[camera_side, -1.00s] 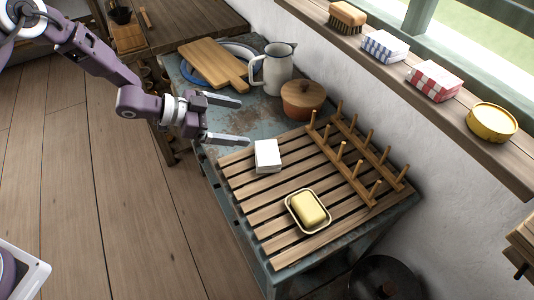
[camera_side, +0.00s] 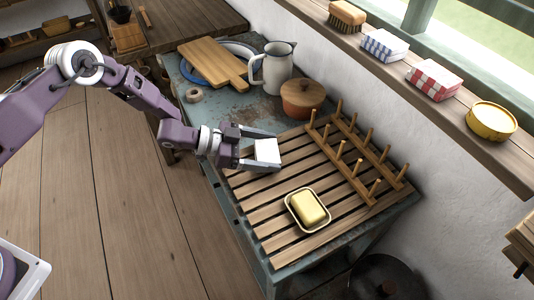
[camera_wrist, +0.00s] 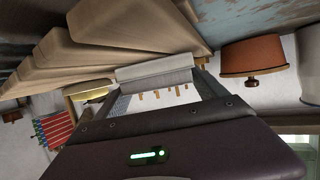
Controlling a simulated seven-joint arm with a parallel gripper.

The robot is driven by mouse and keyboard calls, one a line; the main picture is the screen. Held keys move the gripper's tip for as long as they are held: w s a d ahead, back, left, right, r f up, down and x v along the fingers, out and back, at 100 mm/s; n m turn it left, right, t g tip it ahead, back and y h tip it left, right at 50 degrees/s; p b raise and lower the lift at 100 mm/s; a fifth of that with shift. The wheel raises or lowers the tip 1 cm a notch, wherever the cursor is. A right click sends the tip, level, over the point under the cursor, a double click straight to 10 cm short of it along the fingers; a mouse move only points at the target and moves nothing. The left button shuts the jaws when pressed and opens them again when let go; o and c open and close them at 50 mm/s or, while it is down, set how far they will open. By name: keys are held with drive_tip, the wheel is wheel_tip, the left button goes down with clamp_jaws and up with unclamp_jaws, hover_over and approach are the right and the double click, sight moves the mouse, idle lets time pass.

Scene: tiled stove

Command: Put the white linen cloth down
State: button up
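The white linen cloth (camera_side: 267,150) is a small folded white block at the left part of the slatted wooden rack (camera_side: 268,216). My gripper (camera_side: 262,150) reaches in from the left with one finger on each side of the cloth. The fingers look closed against its sides. In the wrist view the cloth (camera_wrist: 157,71) sits between the two fingertips (camera_wrist: 160,84). The near finger hides its lower side, so I cannot tell whether it rests on the slats or is slightly above them.
A butter dish (camera_side: 308,209) sits on the rack's front part, and pegs (camera_side: 341,149) stand along its back. A lidded brown pot (camera_side: 302,98), a jug (camera_side: 274,68) and a cutting board (camera_side: 212,63) stand behind.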

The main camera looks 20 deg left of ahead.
sight(267, 151)
drive_tip(key=c, duration=0.9)
wheel_tip(267, 151, up, 10)
drive_tip(key=a+r+n+t+y, duration=0.3)
drive_tip(key=a+r+n+y, duration=0.1)
drive_tip(key=a, duration=0.6)
drive_tip(key=s+a+r+n+t+y, duration=0.1)
drive_tip(key=a+r+n+t+y, duration=0.1)
drive_tip(key=a+r+n+y, duration=0.2)
drive_tip(key=s+a+r+n+t+y, duration=0.1)
drive_tip(key=a+r+n+t+y, duration=0.2)
drive_tip(key=a+r, duration=0.6)
drive_tip(key=shift+a+n+t+y, duration=0.15)
drive_tip(key=shift+a+n+y, duration=0.4)
drive_tip(key=shift+a, duration=1.45)
drive_tip(key=shift+a+n+t+y, duration=0.15)
drive_tip(key=shift+a+n+y, duration=0.35)
drive_tip(key=shift+a, duration=1.45)
